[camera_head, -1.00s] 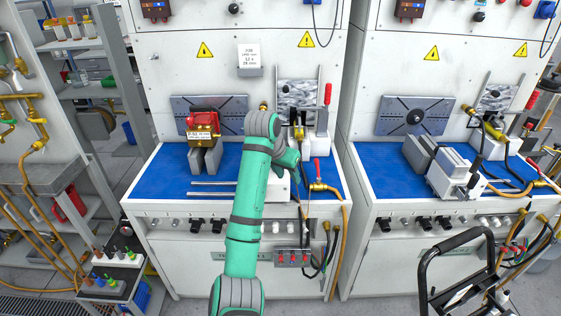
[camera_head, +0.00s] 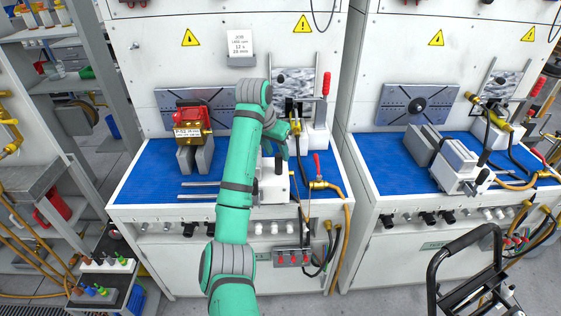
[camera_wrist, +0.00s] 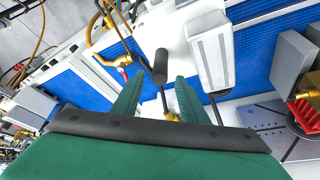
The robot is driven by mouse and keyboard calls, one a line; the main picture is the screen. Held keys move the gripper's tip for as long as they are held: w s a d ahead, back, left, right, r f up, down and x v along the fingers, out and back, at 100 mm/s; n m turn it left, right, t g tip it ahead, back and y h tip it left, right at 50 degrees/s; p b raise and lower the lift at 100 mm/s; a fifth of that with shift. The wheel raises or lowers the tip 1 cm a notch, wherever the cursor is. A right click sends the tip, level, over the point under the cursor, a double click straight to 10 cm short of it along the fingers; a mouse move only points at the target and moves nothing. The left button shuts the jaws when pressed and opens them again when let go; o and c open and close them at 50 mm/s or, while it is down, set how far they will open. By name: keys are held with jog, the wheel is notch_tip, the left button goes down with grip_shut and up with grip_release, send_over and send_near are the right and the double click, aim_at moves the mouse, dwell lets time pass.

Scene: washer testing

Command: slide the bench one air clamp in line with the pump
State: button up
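The pump (camera_head: 192,122), red and brass-coloured with a label, sits on grey blocks at the left of bench one (camera_head: 150,175). The air clamp (camera_head: 272,188), a white block with a black upright handle, stands right of the pump on the blue mat, partly hidden behind my arm. In the wrist view, the white clamp body (camera_wrist: 170,35) carries a black handle (camera_wrist: 160,67), and the pump's red part (camera_wrist: 306,115) shows at the right edge. My gripper (camera_head: 284,145) is above and behind the clamp. In the wrist view its green fingers (camera_wrist: 160,84) are apart, with the handle between or just beyond the tips; contact is unclear.
Two metal rods (camera_head: 205,190) lie on the mat in front of the pump. A red-handled valve (camera_head: 318,172) and hoses are right of the clamp. A second bench (camera_head: 395,165) stands right, and a black-framed cart (camera_head: 470,260) at front right. Bare mat lies between pump and clamp.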

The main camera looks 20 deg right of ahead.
aim_at(281, 162)
jog(key=x, duration=0.7)
jog(key=shift+f, duration=0.1)
grip_shut()
